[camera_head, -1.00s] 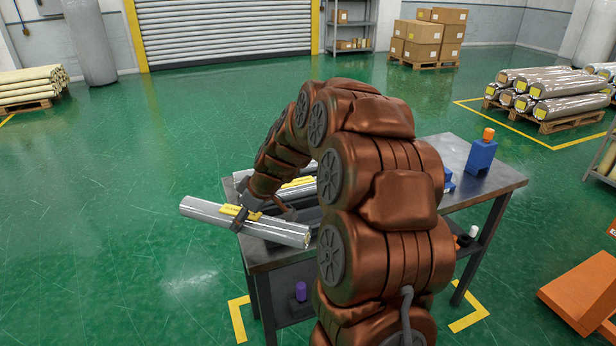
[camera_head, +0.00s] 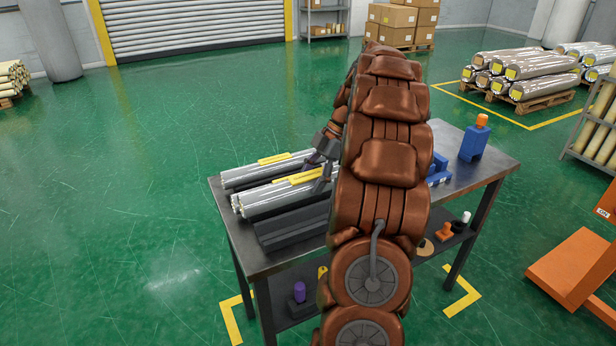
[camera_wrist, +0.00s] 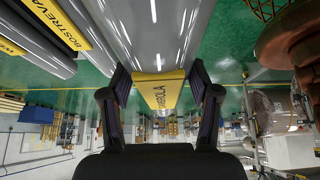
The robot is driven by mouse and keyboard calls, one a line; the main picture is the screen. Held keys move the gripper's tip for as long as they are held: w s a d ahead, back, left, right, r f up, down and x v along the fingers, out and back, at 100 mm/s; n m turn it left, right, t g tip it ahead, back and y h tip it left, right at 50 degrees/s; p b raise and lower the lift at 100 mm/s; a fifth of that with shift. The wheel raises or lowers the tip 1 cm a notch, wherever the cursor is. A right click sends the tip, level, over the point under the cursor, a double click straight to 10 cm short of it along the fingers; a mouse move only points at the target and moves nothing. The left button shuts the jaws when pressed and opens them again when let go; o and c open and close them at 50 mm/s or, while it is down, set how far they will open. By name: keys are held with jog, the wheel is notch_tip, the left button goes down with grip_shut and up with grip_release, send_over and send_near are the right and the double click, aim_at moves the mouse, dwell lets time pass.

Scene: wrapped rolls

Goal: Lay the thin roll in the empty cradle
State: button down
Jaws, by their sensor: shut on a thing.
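The thin roll (camera_wrist: 157,40), silvery with a yellow label, runs between my fingers in the wrist view. My gripper (camera_wrist: 159,80) is shut on it. In the head view my gripper (camera_head: 322,178) is over the table's left part, at the front silvery roll (camera_head: 285,198), which appears to be the held one. An empty dark cradle (camera_head: 285,236) lies along the near side of that roll, partly hidden by my arm. I cannot tell the held roll's height above the cradle.
Another labelled roll (camera_head: 245,175) lies behind, and also shows at left in the wrist view (camera_wrist: 50,55). The metal table (camera_head: 455,182) carries a blue block with an orange top (camera_head: 478,142) at right. An orange trolley (camera_head: 575,265) stands right. Floor to the left is clear.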

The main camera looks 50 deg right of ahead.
aim_at(334, 169)
jog(key=shift+f+p, duration=1)
jog(key=shift+f, duration=2.45)
jog(key=shift+f+b, duration=1.25)
jog(key=shift+b, duration=0.65)
jog(key=shift+c, duration=1)
grip_release()
jog(key=shift+d+r, duration=0.1)
jog(key=shift+v, duration=5.85)
jog(key=shift+s, duration=0.1)
